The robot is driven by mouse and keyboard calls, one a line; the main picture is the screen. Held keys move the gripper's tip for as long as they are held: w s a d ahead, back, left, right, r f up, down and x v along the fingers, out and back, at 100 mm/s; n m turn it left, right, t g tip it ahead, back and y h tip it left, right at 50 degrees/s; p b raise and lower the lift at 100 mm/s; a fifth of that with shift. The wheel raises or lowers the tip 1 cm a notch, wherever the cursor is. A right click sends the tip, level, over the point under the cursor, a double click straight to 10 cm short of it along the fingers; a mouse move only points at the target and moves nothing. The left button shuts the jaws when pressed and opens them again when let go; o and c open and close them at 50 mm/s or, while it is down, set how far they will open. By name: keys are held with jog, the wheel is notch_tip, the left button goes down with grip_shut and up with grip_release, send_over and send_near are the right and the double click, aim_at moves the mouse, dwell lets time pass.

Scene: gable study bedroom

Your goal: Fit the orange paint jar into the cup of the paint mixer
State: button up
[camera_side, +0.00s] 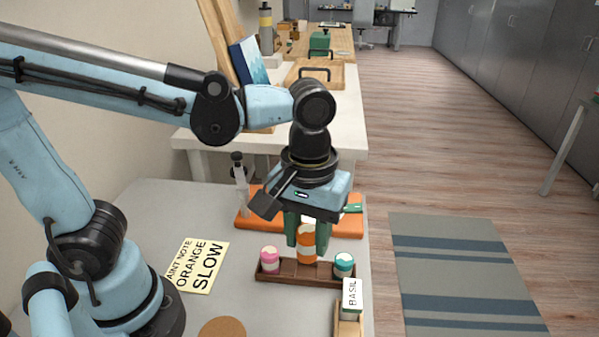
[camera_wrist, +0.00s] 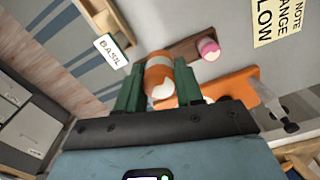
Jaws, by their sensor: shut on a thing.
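The orange paint jar (camera_side: 306,245), with a pale band, is upright between the green fingers of my gripper (camera_side: 307,232), which is shut on it. The jar (camera_wrist: 160,80) also shows between the fingers in the wrist view. It is at the middle of a brown wooden rack (camera_side: 285,274); I cannot tell whether its bottom still touches the rack. Behind it lies an orange base (camera_side: 348,228) with a grey upright post (camera_side: 239,175), apparently the paint mixer. It shows in the wrist view too (camera_wrist: 232,82). Its cup is hidden behind my gripper or not clear.
A pink jar (camera_side: 269,258) and a teal jar (camera_side: 344,264) stand at the rack's two ends. A "BASIL" label (camera_side: 351,294) stands in a wooden holder at front right. A yellow note (camera_side: 198,266) reading "ORANGE SLOW" lies left. A brown disc (camera_side: 222,328) lies at the front.

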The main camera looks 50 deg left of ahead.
jog(key=w+a+n, duration=0.8)
jog(key=a+n, duration=0.4)
jog(key=w+a+f, duration=0.1)
jog(key=a+f, duration=0.1)
jog(key=a, duration=0.1)
jog(key=w+a+f, duration=0.1)
jog(key=a, duration=0.3)
jog(key=w+a+f, duration=0.1)
jog(key=a+f, duration=0.1)
jog(key=a, duration=0.1)
jog(key=shift+a+f, duration=0.2)
jog(key=shift+f, duration=0.15)
jog(key=shift+a+f, duration=0.15)
jog(key=shift+f, duration=1.95)
jog(key=shift+f, duration=0.3)
jog(key=o, duration=1.1)
jog(key=shift+f, duration=0.1)
